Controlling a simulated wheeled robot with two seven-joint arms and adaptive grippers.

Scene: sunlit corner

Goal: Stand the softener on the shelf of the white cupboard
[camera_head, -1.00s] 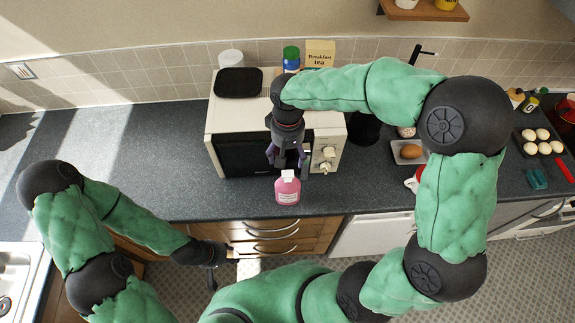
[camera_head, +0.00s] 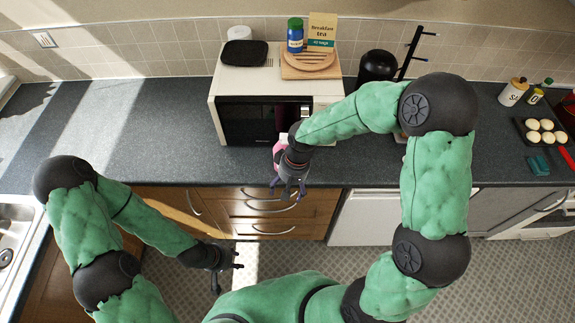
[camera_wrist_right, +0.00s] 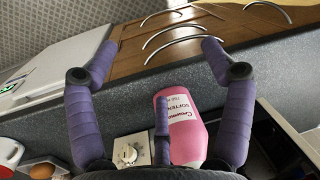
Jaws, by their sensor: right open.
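The pink softener bottle (camera_head: 280,150) stands on the dark counter (camera_head: 170,165) in front of the microwave, mostly hidden by my right wrist. In the right wrist view the softener (camera_wrist_right: 186,130) shows its white label. My right gripper (camera_head: 287,192) is open and empty at the counter's front edge; in the wrist view its purple fingers (camera_wrist_right: 160,55) are spread, with the bottle low between them. My left gripper (camera_head: 232,262) is open and empty, low in front of the drawers. No white cupboard shelf can be made out.
The microwave (camera_head: 234,122) carries a wooden board (camera_head: 290,70), a blue jar (camera_head: 295,35) and a tea box (camera_head: 321,32). Wooden drawers (camera_head: 262,208) and a white front (camera_head: 362,220) are below the counter. The left counter is clear. An egg tray (camera_head: 523,131) lies right.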

